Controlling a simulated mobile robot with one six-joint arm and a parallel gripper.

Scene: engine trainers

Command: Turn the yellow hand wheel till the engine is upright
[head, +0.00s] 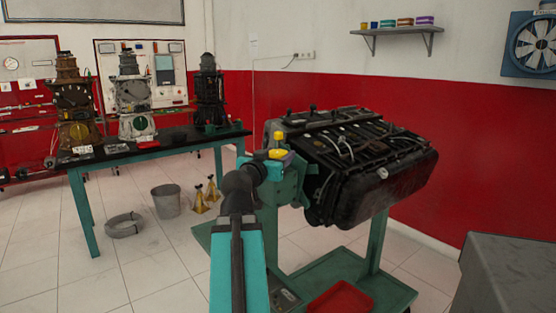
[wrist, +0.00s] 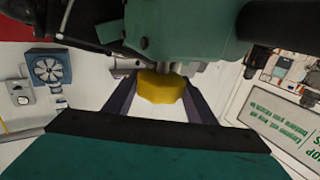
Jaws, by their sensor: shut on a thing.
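The black engine (head: 372,165) hangs on a green stand (head: 375,245) and lies tilted over, not upright. The yellow hand wheel (head: 278,139) is at the left end of the engine, by the green mount; only a small part of it shows in the head view. In the wrist view its yellow part (wrist: 161,88) sits between my two dark fingers, below a green housing (wrist: 190,35). My gripper (head: 274,166) is shut on it. My arm hides part of the mount and wheel in the head view.
A dark bench (head: 150,148) with several engine trainers stands at the left. A grey bucket (head: 166,201), a coiled hose (head: 124,225) and yellow jack stands (head: 204,196) are on the floor. A red tray (head: 342,298) lies on the stand's base. A grey box (head: 510,270) is at the lower right.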

